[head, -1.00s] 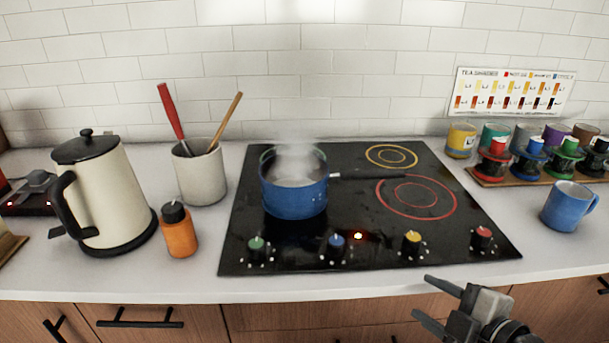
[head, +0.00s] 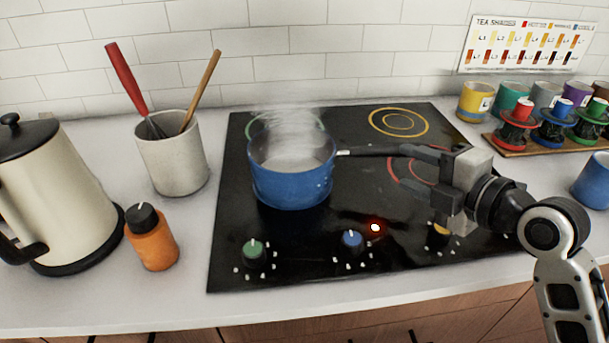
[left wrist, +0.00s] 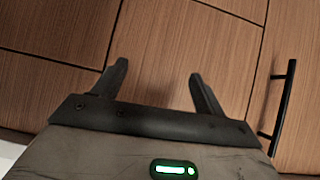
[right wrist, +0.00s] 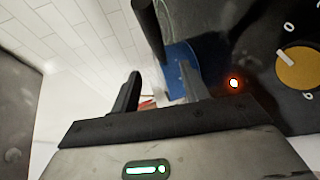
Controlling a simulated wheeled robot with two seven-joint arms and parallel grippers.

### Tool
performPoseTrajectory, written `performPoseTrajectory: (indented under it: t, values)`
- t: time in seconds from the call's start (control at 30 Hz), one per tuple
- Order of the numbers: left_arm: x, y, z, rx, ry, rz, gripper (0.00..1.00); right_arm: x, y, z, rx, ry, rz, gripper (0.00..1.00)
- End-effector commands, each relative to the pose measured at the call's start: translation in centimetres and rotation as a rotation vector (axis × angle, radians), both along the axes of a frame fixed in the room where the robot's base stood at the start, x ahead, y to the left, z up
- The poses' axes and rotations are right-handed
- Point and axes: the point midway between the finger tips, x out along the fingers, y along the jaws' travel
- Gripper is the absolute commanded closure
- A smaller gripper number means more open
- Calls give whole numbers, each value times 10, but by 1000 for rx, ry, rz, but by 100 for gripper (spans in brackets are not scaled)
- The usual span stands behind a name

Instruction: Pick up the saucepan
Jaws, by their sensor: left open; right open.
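The blue saucepan (head: 291,183) stands upright on the black cooktop, steam rising from it. Its dark handle (head: 365,152) points right, toward my right gripper. My right gripper (head: 406,170) is open and empty above the cooktop's right half, its fingertips near the handle's outer end. In the right wrist view the handle (right wrist: 150,35) shows just beyond the open fingers (right wrist: 160,70), with the blue pan (right wrist: 181,62) behind; I cannot tell if they touch. My left gripper (left wrist: 159,70) is open and empty, facing wooden cabinet fronts; the head view does not show it.
The cooktop (head: 225,262) has knobs along its front and a lit red light. A kettle (head: 60,200), an orange bottle (head: 152,240) and a utensil crock (head: 173,165) stand left. Several cups and a blue mug (head: 592,182) stand right.

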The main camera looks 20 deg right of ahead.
Motion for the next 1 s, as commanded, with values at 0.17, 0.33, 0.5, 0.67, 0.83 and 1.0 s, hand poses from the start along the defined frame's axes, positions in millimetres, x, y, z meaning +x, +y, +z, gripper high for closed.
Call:
performPoseTrajectory:
  t: [0.17, 0.33, 0.5, 0.67, 0.83, 1.0]
  values:
    - [0, 1, 14, 5, -9, -4, 28, 34, 7, -6, 10, 3, 0, 55]
    - [-1, 4, 11, 12, -4, -2, 28, 46, 10, -11, 6, 4, 1, 55]
    - [0, 5, 17, 16, -6, 0, 28, 63, 13, -12, 10, 3, 0, 55]
    - [2, 7, 19, 24, -4, 2, 28, 86, 17, -19, 9, 3, 1, 55]
    - [4, 9, 20, 25, -8, 4, 28, 97, 19, -24, 5, 5, 2, 55]
    - [4, 8, 19, 23, -9, 6, 28, 97, 19, -24, 3, 5, 1, 55]
